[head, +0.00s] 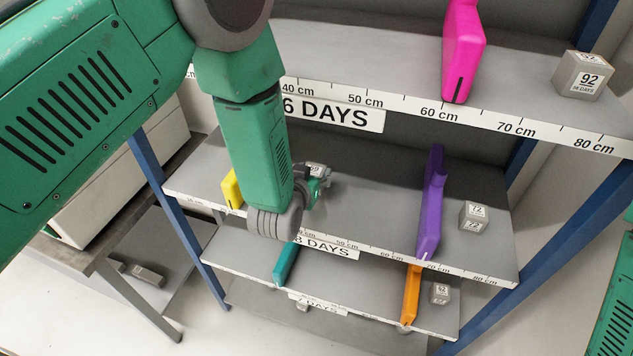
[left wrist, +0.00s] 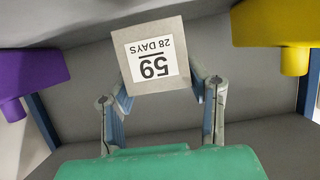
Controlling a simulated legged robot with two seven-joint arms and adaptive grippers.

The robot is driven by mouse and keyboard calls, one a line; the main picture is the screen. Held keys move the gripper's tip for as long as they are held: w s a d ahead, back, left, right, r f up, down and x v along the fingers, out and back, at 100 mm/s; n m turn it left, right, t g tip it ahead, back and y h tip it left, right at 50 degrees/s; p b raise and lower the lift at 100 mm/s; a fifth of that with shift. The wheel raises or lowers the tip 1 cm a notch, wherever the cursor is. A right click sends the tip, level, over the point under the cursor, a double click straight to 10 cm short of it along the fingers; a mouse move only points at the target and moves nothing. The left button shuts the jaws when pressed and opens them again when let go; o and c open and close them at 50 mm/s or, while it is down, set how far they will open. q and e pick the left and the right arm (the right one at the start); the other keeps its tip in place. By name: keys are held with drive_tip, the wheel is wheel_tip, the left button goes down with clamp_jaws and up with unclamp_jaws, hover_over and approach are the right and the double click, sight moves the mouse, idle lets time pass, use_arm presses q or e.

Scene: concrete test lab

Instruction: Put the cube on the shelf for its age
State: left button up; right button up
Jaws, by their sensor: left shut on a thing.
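The grey cube (left wrist: 156,62) has a white label reading 59 and 28 DAYS, upside down in the left wrist view. My left gripper (left wrist: 160,90) is shut on it, one finger at each side. In the head view the cube (head: 316,169) is small and partly hidden by the gripper, over the middle shelf (head: 365,205), between the yellow and purple dividers. I cannot tell whether it touches the shelf. This shelf's label (head: 327,246) shows "8 DAYS", its start hidden by my arm. My right gripper is out of view.
A yellow divider (head: 232,188) and a purple divider (head: 432,205) flank the space. A cube marked 72 (head: 474,216) stands right of the purple one. The upper shelf (head: 370,55) bears a pink divider (head: 462,50) and cube 92 (head: 582,76). A lower shelf (head: 345,285) reads 7 DAYS.

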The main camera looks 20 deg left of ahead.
use_arm(q)
wheel_tip(320, 180, down, 4)
drive_tip(key=shift+w+r, duration=0.1)
drive_tip(key=shift+w, duration=0.05)
drive_tip(key=shift+f, duration=0.2)
drive_tip(key=shift+f, duration=0.15)
drive_tip(key=o, duration=1.4)
